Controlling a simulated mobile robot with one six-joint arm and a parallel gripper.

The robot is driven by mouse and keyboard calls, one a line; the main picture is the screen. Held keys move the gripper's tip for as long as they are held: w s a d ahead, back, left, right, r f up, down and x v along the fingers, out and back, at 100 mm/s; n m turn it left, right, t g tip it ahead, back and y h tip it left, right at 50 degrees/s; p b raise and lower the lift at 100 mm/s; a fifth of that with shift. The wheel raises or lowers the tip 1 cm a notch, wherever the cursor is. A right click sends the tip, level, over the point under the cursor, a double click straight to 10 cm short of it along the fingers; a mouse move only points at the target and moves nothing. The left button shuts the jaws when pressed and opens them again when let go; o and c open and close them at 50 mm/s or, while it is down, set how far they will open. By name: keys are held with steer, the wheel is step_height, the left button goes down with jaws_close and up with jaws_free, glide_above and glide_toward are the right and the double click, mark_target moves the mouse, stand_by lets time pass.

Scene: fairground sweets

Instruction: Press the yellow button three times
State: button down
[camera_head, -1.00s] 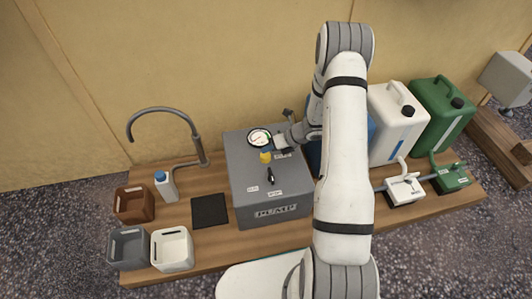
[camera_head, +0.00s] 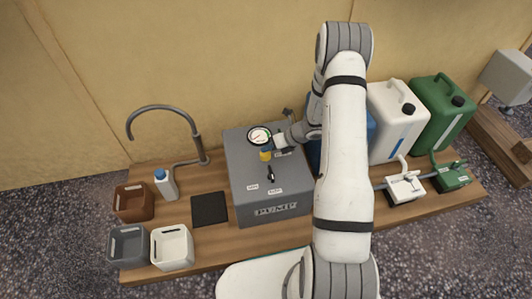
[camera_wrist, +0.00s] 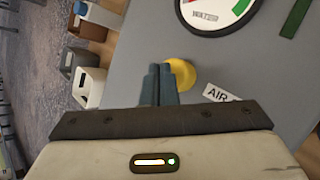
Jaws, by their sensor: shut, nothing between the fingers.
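The yellow button (camera_head: 265,156) is on top of the grey pump box (camera_head: 245,178), just below the round gauge (camera_head: 259,137). It also shows in the wrist view (camera_wrist: 181,73) as a yellow dome, partly hidden behind my fingers. My gripper (camera_wrist: 160,72) is shut and empty, with its fingertips over the left part of the button in the wrist view. I cannot tell whether the tips touch the button. In the head view my gripper (camera_head: 274,146) is right beside the button and the gauge.
A black switch (camera_head: 270,175) is in front of the button. An "AIR" label (camera_wrist: 222,93) is to its right in the wrist view. A tap (camera_head: 196,140), a blue-capped bottle (camera_head: 165,183) and three small bins stand left. White (camera_head: 392,128) and green (camera_head: 440,112) canisters stand right.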

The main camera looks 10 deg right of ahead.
mark_target(268, 154)
steer(key=shift+f+b, duration=0.55)
steer(key=shift+f, duration=0.3)
stand_by(0.9)
steer(key=shift+r, duration=0.1)
steer(key=shift+r+p, duration=1)
steer(key=shift+r, duration=0.15)
steer(key=shift+r+p, duration=2)
steer(key=shift+r, duration=0.55)
